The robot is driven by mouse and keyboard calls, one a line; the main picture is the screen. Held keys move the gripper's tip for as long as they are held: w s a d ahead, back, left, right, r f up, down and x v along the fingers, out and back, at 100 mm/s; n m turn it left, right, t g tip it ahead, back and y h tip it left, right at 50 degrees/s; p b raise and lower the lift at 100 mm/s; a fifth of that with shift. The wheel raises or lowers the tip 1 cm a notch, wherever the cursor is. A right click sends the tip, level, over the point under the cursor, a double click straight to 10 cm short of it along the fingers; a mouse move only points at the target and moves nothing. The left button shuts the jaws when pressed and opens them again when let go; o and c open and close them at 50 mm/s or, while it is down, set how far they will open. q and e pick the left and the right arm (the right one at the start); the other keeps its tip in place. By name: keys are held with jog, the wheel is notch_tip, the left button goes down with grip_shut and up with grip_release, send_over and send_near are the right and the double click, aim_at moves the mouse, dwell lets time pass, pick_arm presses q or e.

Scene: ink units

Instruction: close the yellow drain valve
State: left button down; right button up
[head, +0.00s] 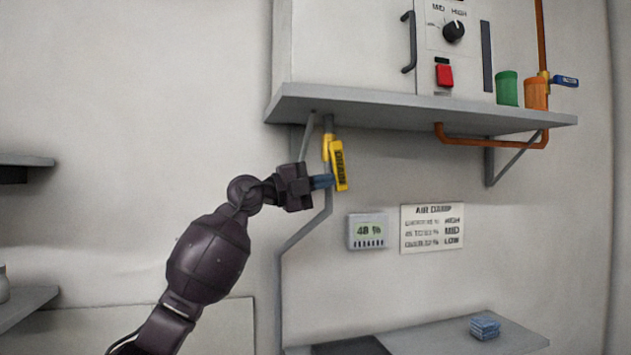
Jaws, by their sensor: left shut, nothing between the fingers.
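The yellow drain valve (327,147) sits on a grey pipe just under the shelf. Its yellow lever (339,165) carries dark lettering and hangs nearly straight down, roughly along the pipe, tilted slightly. My left gripper (325,181) is shut and empty. Its blue fingertips are at the left side of the lever's lower end. They look to be against it, though I cannot tell for certain that they touch. My right gripper is not in view.
A grey shelf (400,108) with brackets overhangs the valve. It bears a cabinet (350,45), a green cup (507,88) and an orange cup (536,93). A blue-handled valve (564,81) is at right. A humidity display (368,231) and a sign (432,229) hang below.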

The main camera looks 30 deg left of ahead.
aim_at(347, 184)
pick_arm(q)
jog(key=w+d+t+h+b, duration=0.1)
jog(key=t+b, duration=0.1)
jog(key=w+d+f+t+h+b, duration=0.1)
jog(key=w+t+h+b, duration=0.1)
jog(key=shift+w+d+f, duration=0.1)
jog(key=shift+d, duration=0.1)
jog(key=shift+w+d+r+t+h+b, duration=0.4)
jog(key=shift+t+h+b, duration=0.2)
jog(key=shift+t+h, duration=0.1)
jog(key=shift+w+d+r, duration=0.1)
jog(key=shift+r, duration=0.1)
jog(key=shift+w+d+r+h, duration=0.1)
jog(key=shift+d+r+h, duration=0.05)
jog(key=shift+h, duration=0.15)
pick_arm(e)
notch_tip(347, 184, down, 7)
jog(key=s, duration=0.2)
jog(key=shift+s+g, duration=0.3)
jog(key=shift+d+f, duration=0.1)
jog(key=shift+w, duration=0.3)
